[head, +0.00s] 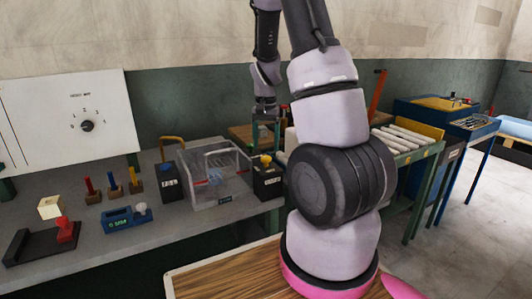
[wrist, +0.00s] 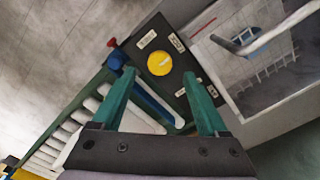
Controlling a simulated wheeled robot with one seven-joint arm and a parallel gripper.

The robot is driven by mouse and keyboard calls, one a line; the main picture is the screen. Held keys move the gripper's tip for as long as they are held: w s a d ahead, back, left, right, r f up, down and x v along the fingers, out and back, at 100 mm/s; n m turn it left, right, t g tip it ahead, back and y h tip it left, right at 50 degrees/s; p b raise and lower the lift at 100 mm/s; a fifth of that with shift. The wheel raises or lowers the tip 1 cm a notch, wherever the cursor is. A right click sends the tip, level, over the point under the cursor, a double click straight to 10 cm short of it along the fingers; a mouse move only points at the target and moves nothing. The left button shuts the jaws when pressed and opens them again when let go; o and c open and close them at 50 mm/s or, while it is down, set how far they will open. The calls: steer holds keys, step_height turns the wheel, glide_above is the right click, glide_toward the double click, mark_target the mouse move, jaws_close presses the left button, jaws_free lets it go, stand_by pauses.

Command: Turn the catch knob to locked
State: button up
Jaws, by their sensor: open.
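The catch knob is a round yellow knob (wrist: 159,64) on top of a black box (wrist: 183,43); it also shows in the head view (head: 266,158) beside the clear-walled case. A pale pointer mark on the knob points to the right and slightly up in the wrist view. Small white labels sit around it, too small to read surely. My gripper (wrist: 159,78) is open with green fingers, empty. In the wrist view the knob appears between and beyond the fingertips, apart from them. In the head view my gripper (head: 264,112) hangs above the box.
The clear case (head: 215,178) with a grey handle stands directly beside the box. A white panel with a black dial (head: 87,125) is at the far left. Colored pegs (head: 112,184) and a blue block (head: 127,218) occupy the bench. A roller conveyor (head: 407,138) is to the right.

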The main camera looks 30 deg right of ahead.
mark_target(266, 157)
step_height(266, 157, up, 6)
steer(key=shift+r, duration=0.25)
stand_by(0.4)
steer(key=s+a+r+n+t+y, duration=0.1)
steer(key=s+a+r+n+t, duration=0.1)
steer(key=s+a+r, duration=0.4)
steer(key=s+a+r+n+t+y, duration=0.1)
steer(key=s+a+r+t, duration=0.4)
steer(key=s+r, duration=0.8)
steer(key=shift+s+a+r+n, duration=0.3)
steer(key=shift+a+r+n, duration=0.15)
steer(key=shift+a+n, duration=0.45)
